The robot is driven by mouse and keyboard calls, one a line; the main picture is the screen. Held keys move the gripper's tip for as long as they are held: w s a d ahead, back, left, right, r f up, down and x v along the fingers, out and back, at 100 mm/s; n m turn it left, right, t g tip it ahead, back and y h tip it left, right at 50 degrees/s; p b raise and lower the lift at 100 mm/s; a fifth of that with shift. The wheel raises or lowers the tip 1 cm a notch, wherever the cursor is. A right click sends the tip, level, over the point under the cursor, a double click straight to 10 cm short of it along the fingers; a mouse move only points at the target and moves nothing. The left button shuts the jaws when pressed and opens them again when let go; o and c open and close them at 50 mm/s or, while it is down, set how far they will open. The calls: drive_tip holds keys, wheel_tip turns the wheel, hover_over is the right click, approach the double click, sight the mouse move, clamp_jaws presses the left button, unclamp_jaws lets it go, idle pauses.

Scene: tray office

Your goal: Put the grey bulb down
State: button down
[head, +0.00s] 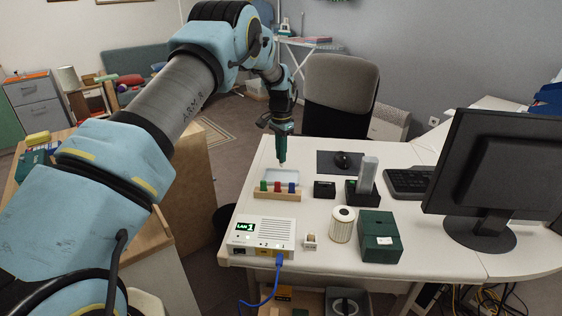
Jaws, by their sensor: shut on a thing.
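My gripper (283,160) points down over the back left part of the white desk (415,277), just above a pale blue-white tray (285,176). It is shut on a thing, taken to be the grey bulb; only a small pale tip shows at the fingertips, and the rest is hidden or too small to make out. I cannot tell whether it touches the tray.
In front of the tray stands a wooden block with green, red and blue pieces (278,194). A small black box (324,189), a grey cylinder (368,172) in a dark holder, a white canister (342,225), a green box (379,239) and a white LAN box (263,236) stand nearby.

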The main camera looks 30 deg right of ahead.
sight(281, 164)
wheel_tip(281, 164, down, 3)
drive_tip(key=shift+f+p, duration=0.1)
drive_tip(key=shift+p, duration=0.4)
drive_tip(key=shift+f, duration=0.1)
drive_tip(key=shift+f+b, duration=0.55)
drive_tip(key=shift+f, duration=0.1)
drive_tip(key=c, duration=0.9)
unclamp_jaws()
drive_tip(key=shift+r, duration=0.1)
